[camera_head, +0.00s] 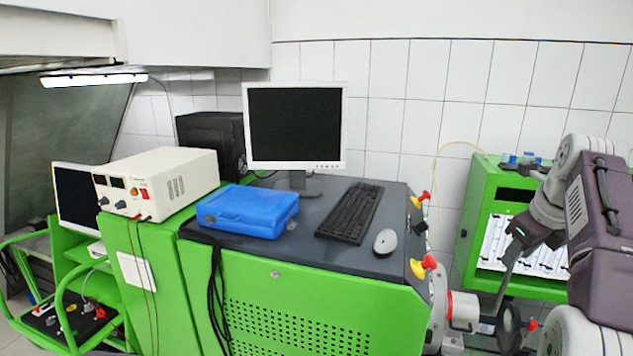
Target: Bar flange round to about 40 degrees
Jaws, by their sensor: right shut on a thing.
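My right arm comes in from the right, and its gripper (521,234) is shut on a thin grey bar (507,276). The bar slants down and slightly left from the gripper toward the pump-side parts at the right end of the green bench. A pale round flange (438,312) shows edge-on at that end, with a short white and red cylinder (463,311) beside it. I cannot tell whether the bar's lower end touches the flange, and no angle marks are readable. My left gripper is not in view.
A dark disc (509,326) stands right of the cylinder. Red and yellow knobs (423,266) stick out from the bench end. A green cabinet (480,190) stands behind my right arm. Keyboard (350,212), mouse (385,242), monitor (294,125) and blue case (248,211) occupy the bench top.

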